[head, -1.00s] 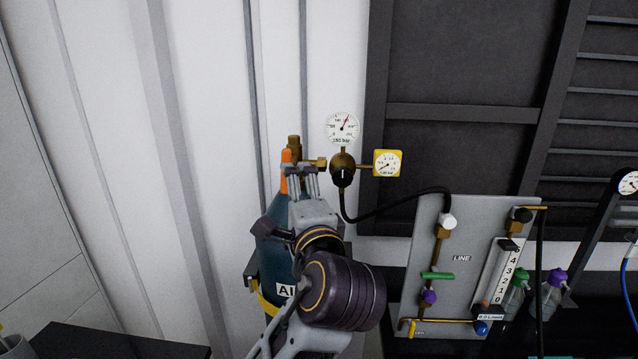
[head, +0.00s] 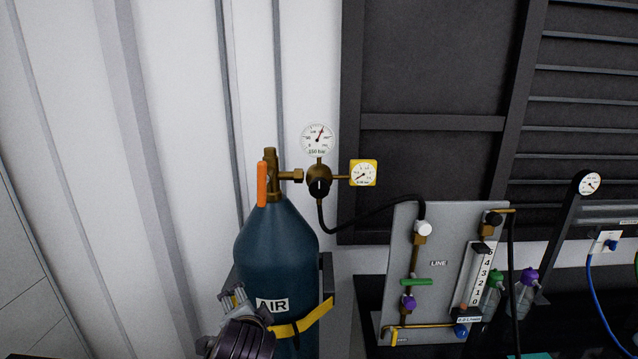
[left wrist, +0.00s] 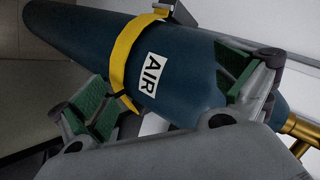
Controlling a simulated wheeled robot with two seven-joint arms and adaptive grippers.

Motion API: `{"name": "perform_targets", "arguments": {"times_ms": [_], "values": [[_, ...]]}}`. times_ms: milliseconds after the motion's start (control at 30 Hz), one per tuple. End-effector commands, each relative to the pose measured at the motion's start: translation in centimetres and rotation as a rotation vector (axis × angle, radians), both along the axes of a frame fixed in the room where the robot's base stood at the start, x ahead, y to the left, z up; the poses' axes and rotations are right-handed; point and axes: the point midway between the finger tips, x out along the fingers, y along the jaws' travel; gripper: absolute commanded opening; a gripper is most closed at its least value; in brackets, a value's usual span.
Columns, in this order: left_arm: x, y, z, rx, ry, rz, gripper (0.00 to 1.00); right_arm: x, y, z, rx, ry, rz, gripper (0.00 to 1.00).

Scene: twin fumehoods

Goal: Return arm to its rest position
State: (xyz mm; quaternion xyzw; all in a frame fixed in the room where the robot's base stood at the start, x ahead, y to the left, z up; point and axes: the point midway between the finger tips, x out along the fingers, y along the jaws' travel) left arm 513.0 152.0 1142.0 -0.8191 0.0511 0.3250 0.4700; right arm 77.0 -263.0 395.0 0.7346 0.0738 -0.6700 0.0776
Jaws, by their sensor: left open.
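My left gripper (head: 236,300) is low in the head view, in front of the lower part of the blue air cylinder (head: 276,240). In the left wrist view its green-padded fingers (left wrist: 165,100) are spread wide with nothing between them. The cylinder (left wrist: 190,75) lies behind the fingers there, with its AIR label (left wrist: 153,74) and yellow strap (left wrist: 124,75). The orange valve handle (head: 262,185) and brass valve (head: 270,165) at the cylinder's top are clear of the gripper. My right gripper is not in view.
A regulator (head: 319,180) with a white gauge (head: 318,140) and a yellow gauge (head: 363,172) sits beside the valve. A black hose (head: 370,220) runs to a grey LINE panel (head: 440,240) on the right. Bare white wall (head: 60,120) lies to the left.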

Motion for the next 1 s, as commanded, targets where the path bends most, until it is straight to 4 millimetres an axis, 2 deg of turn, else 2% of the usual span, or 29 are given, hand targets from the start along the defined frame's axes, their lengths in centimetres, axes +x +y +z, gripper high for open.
{"name": "perform_targets", "arguments": {"times_ms": [100, 500, 800, 1000], "values": [[-1.3, 0.9, -3.1, -0.078, 0.06, 0.033, 1.0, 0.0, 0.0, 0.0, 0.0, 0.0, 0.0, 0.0], [-6.8, 3.4, -12.0, -0.327, 0.242, 0.181, 1.0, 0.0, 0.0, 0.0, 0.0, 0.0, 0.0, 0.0], [-12.0, 5.2, -17.3, -0.492, 0.371, 0.325, 1.0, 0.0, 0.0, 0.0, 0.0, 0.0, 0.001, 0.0], [-14.9, 6.1, -19.5, -0.569, 0.431, 0.408, 1.0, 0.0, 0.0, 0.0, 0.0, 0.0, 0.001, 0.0]]}}
